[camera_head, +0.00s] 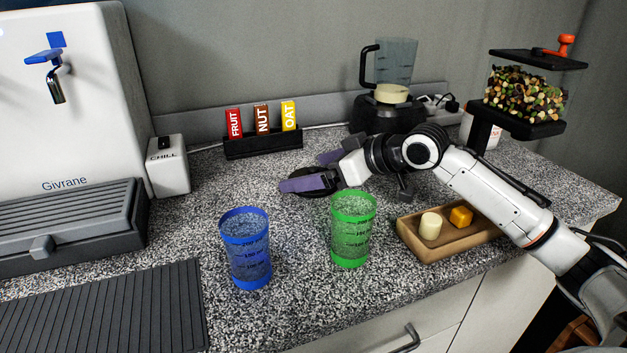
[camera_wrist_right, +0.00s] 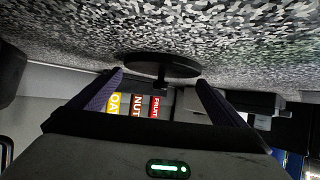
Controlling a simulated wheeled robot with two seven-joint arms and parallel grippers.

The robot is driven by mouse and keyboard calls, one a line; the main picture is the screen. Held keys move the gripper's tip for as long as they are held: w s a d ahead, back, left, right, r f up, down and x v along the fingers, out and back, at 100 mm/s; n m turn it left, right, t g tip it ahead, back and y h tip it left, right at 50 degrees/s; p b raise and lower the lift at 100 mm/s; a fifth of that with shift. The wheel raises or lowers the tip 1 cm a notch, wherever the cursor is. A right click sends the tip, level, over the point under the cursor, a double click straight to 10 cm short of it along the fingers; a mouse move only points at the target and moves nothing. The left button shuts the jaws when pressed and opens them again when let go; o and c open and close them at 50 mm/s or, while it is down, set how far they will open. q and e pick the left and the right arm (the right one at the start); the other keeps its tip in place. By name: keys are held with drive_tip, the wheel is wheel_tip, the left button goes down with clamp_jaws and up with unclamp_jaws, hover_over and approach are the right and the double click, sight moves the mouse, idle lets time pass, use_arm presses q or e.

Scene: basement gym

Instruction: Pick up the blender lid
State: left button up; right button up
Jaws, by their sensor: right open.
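The blender lid (camera_head: 312,172) is a flat black disc lying on the speckled counter, partly hidden by my right gripper (camera_head: 301,172) in the head view. The lid also shows in the right wrist view (camera_wrist_right: 150,63), with its small knob pointing away from the counter. My right gripper is open, its two purple fingers spread on either side of the knob. The knob appears between or just beyond the fingertips in the wrist view (camera_wrist_right: 160,88); the exact depth is hard to tell. The blender (camera_head: 396,68) stands behind, its jug on a black base. My left gripper is out of view.
A blue cup (camera_head: 246,250) and a green cup (camera_head: 351,232) stand in front of the lid. A wooden tray (camera_head: 410,229) with two small blocks lies under my right arm. A black rack (camera_head: 262,146) of labelled bars is behind. A dispenser (camera_head: 60,100) stands left.

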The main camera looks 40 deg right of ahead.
drive_tip(key=shift+c, duration=0.5)
drive_tip(key=c, duration=1)
